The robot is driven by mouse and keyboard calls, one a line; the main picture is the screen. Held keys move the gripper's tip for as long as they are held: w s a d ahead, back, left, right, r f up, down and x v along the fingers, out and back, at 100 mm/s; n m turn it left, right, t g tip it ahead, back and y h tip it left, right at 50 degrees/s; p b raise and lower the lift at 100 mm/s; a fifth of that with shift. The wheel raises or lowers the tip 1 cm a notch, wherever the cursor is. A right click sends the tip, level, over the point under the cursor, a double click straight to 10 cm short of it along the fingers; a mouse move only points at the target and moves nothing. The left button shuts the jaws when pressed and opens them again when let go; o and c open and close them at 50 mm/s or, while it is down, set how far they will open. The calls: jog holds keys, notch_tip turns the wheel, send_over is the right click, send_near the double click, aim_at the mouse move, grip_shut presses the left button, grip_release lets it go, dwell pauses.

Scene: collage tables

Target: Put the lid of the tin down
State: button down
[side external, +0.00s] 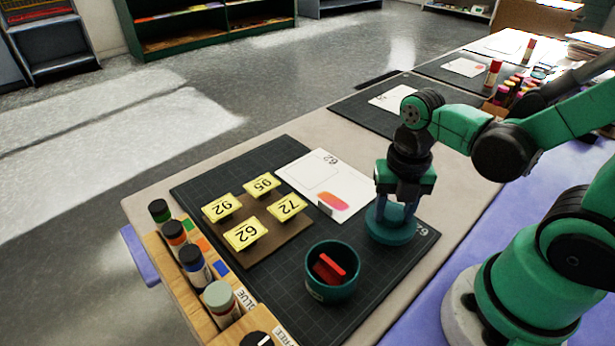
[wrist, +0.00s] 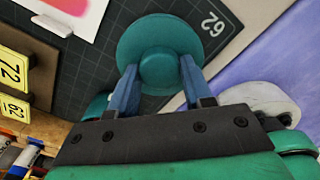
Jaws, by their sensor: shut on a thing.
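The teal lid (side external: 392,226) is a round disc with a knob, at the right side of the dark cutting mat. My gripper (side external: 396,211) points down with its blue fingers shut on the lid's knob. In the wrist view my gripper (wrist: 157,72) has a finger on each side of the knob, and the lid (wrist: 183,38) lies flat just beyond. I cannot tell whether the lid touches the mat. The teal tin (side external: 330,285) stands open and upright to the lid's lower left, with red pieces (side external: 330,267) inside.
The cutting mat (side external: 290,310) carries a brown board with several yellow number tags (side external: 245,234) and a white card (side external: 310,170). A wooden rack (side external: 200,310) with several capped bottles lines the left edge. More mats and supplies lie at the back right.

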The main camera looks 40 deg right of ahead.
aim_at(394, 212)
jog(key=shift+f, duration=1.25)
jog(key=shift+c, duration=1.8)
grip_release()
jog(key=shift+f, duration=0.15)
jog(key=shift+r, duration=6.1)
jog(key=w+m+t, duration=0.3)
jog(key=m, duration=1)
jog(key=w+a+m+t, duration=0.1)
jog(key=w+m+t, duration=0.2)
jog(key=m, duration=1.1)
jog(key=shift+w+a+f+t, duration=0.15)
jog(key=shift+a+f+t, duration=0.1)
jog(key=shift+t, duration=0.35)
